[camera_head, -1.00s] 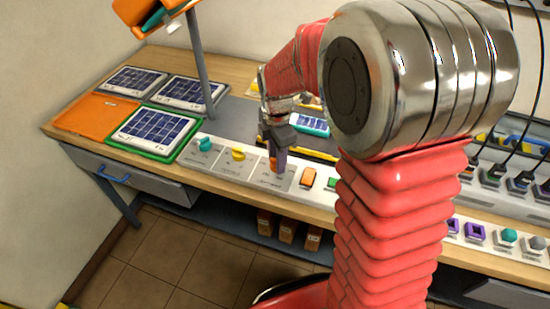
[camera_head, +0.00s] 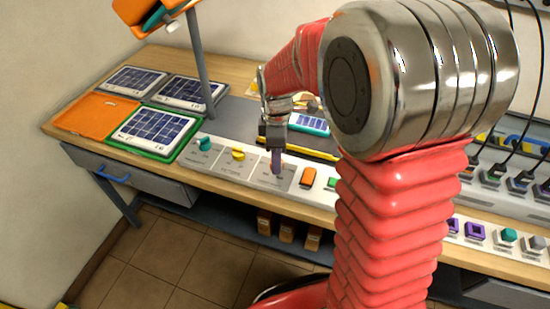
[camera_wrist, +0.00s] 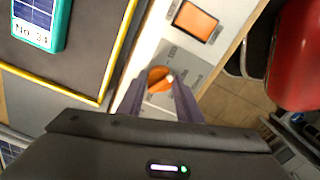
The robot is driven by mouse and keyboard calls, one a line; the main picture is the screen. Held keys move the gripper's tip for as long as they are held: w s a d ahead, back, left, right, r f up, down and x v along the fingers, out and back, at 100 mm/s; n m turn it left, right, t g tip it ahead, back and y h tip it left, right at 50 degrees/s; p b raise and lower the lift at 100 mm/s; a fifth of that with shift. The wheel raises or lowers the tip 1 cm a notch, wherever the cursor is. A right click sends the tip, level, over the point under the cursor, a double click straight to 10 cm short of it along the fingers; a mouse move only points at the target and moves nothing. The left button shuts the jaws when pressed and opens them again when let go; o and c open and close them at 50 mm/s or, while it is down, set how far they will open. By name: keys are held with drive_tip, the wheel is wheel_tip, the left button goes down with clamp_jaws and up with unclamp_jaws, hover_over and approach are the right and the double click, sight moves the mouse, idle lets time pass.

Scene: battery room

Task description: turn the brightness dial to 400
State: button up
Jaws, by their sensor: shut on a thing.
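An orange dial (camera_wrist: 158,76) with a pale pointer mark sits on a light panel plate with scale marks. In the wrist view it lies between the fingertips of my gripper (camera_wrist: 159,88), which is shut on it. The printing around it is too small to read, so its setting cannot be told. In the head view my gripper (camera_head: 277,169) points down onto the panel strip (camera_head: 226,172) and mostly hides this dial. A yellow dial (camera_head: 238,154) and a teal dial (camera_head: 205,144) stand to its left on the same strip.
An orange rocker switch (camera_head: 309,177) is just right of the gripper, and shows in the wrist view (camera_wrist: 195,21). A dark mat with a yellow edge and a teal-framed panel (camera_head: 309,124) lies behind. Solar panels (camera_head: 153,127) and an orange tray (camera_head: 95,114) lie left.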

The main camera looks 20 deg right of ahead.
drive_tip(key=m, duration=0.4)
drive_tip(key=shift+w+d+r+m, duration=0.1)
drive_tip(key=shift+w+m, duration=0.1)
drive_tip(key=shift+m, duration=0.1)
drive_tip(key=m, duration=0.3)
drive_tip(key=shift+m, duration=0.4)
drive_tip(key=m, duration=2.2)
drive_tip(key=shift+r, duration=0.1)
